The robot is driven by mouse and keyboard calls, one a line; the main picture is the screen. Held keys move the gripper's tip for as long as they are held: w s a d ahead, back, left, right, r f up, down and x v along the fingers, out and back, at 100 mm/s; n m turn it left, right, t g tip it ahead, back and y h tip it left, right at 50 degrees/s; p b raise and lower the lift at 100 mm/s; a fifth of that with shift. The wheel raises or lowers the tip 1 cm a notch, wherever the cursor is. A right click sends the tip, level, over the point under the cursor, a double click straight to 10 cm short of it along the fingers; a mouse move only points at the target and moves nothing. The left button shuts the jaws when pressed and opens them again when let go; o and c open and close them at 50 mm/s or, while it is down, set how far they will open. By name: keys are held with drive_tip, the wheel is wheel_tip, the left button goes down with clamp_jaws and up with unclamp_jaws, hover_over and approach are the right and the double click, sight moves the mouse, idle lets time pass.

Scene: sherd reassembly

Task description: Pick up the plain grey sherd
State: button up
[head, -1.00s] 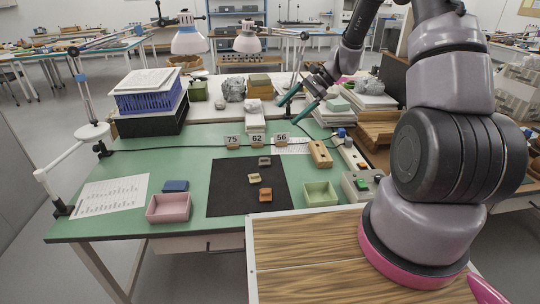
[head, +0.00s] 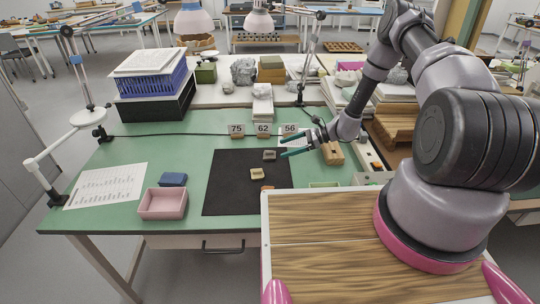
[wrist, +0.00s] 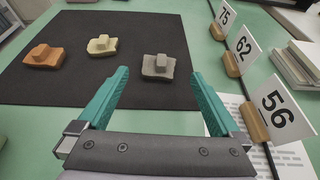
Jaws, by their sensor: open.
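The plain grey sherd (head: 269,155) lies on the black mat (head: 226,197) near its upper right part. In the wrist view the grey sherd (wrist: 158,67) lies ahead of and between my open fingers, with a raised block on top. My gripper (head: 282,147) is open and empty, with teal fingers close to the right of the grey sherd; it also shows in the wrist view (wrist: 160,95). A cream sherd (head: 257,174) and an orange sherd (wrist: 44,56) lie on the same mat. In the head view the orange one is mostly hidden by the wooden top.
Number cards 75 (head: 237,130), 62 (head: 263,130) and 56 (head: 290,130) stand behind the mat. A pink tray (head: 163,204) and a blue block (head: 173,180) are left of it. A wooden block (head: 332,153) lies right of my gripper. A green tray (head: 325,185) is partly hidden.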

sight(272, 152)
drive_tip(key=x, duration=0.6)
drive_tip(key=shift+a+f, duration=0.3)
drive_tip(key=c, duration=1.3)
